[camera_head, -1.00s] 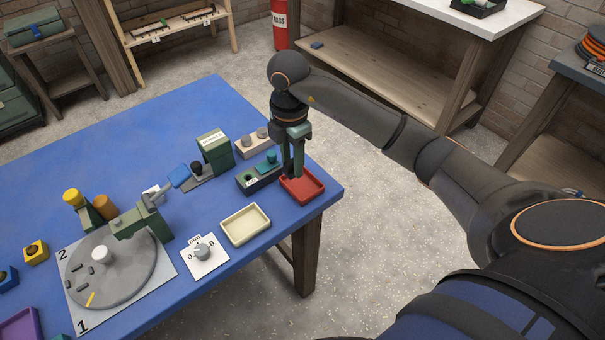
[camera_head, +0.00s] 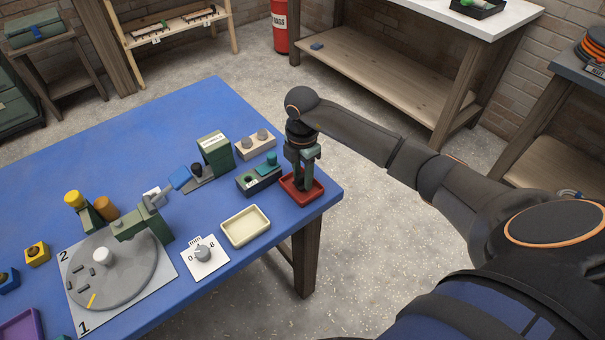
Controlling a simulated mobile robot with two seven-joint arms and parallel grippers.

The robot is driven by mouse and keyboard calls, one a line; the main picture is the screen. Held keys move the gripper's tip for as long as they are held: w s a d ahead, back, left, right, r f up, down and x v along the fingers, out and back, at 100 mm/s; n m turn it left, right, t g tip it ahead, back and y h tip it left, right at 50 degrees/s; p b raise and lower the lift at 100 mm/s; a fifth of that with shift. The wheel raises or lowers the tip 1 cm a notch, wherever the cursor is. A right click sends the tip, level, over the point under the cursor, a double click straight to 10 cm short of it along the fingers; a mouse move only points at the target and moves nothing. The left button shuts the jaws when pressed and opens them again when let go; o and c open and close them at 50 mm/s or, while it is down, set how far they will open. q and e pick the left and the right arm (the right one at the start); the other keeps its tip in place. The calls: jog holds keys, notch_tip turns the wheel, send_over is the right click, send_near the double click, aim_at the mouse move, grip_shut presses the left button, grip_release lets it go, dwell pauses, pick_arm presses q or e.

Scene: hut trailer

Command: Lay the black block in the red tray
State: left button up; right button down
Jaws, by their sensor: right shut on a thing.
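The red tray (camera_head: 288,191) sits near the right corner of the blue table. My right gripper (camera_head: 303,184) points straight down with its fingertips over the tray, low at its floor. It is shut on a dark piece that I take to be the black block; it is small and mostly hidden by the fingers. I cannot tell whether the block touches the tray floor. My left gripper is not in view.
A cream tray (camera_head: 246,226) and a dial plate (camera_head: 204,256) lie left of the red tray. A dark green socket block (camera_head: 259,180) stands close on its left. A beige block (camera_head: 256,145) and a green box (camera_head: 214,150) stand behind. The table's right edge is close.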

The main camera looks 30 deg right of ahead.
aim_at(302, 175)
jog(key=shift+f, duration=0.15)
jog(key=shift+c, duration=2.3)
grip_release()
notch_tip(302, 175, up, 12)
jog(key=shift+r, duration=0.25)
